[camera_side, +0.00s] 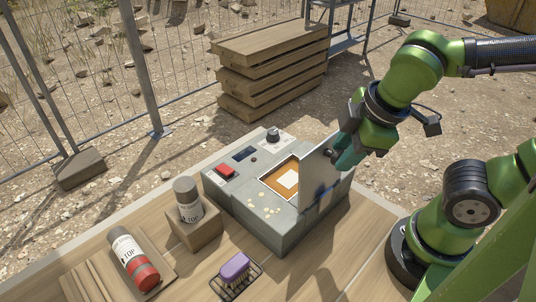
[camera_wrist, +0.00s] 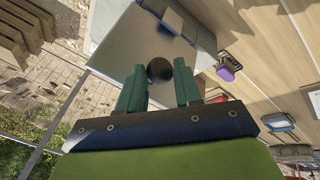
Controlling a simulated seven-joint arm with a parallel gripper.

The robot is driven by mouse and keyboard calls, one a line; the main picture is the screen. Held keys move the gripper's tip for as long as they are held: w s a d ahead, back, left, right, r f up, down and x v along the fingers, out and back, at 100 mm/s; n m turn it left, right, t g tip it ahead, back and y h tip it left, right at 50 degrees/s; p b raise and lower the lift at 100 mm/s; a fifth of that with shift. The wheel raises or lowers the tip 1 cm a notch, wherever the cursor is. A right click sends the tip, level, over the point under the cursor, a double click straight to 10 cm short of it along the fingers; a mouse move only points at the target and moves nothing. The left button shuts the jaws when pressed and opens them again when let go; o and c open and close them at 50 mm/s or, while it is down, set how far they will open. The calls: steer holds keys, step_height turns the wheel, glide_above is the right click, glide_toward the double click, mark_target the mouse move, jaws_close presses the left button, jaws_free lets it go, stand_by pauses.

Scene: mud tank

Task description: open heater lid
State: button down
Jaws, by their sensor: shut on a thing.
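The heater (camera_side: 262,225) is a grey box on the wooden table. Its lid (camera_side: 316,182) is a flat grey plate standing roughly upright at the right edge of the opening. My gripper (camera_side: 347,157) is at the lid's outer face, on the right. In the wrist view the lid (camera_wrist: 133,42) fills the upper middle. Its dark round knob (camera_wrist: 159,69) sits between the green fingers of my gripper (camera_wrist: 158,74), which are shut on it.
The heater top carries a red switch (camera_side: 226,171) and a black dial (camera_side: 273,134). Stacked planks (camera_side: 270,70) stand behind.

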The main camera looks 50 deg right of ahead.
steer(key=shift+g, duration=0.7)
steer(key=s+f, duration=0.2)
steer(key=f, duration=0.1)
steer(key=shift+s+a+f, duration=0.1)
steer(key=shift+s+a, duration=0.05)
steer(key=shift+s, duration=0.15)
steer(key=c, duration=0.8)
jaws_free()
steer(key=shift+w, duration=0.1)
steer(key=v, duration=1.7)
steer(key=w+d+f+m+t, duration=0.1)
steer(key=w+f+m, duration=0.2)
steer(key=m, duration=0.1)
steer(key=w+d+f+m+t+y, duration=0.1)
steer(key=w+d+f+m+t, duration=0.1)
steer(key=m, duration=0.3)
steer(key=w+d+f+m+t+y, duration=0.1)
steer(key=w+d+f+m, duration=0.1)
steer(key=w+f+m, duration=0.2)
steer(key=shift+w+f, duration=0.35)
steer(key=shift+w, duration=0.1)
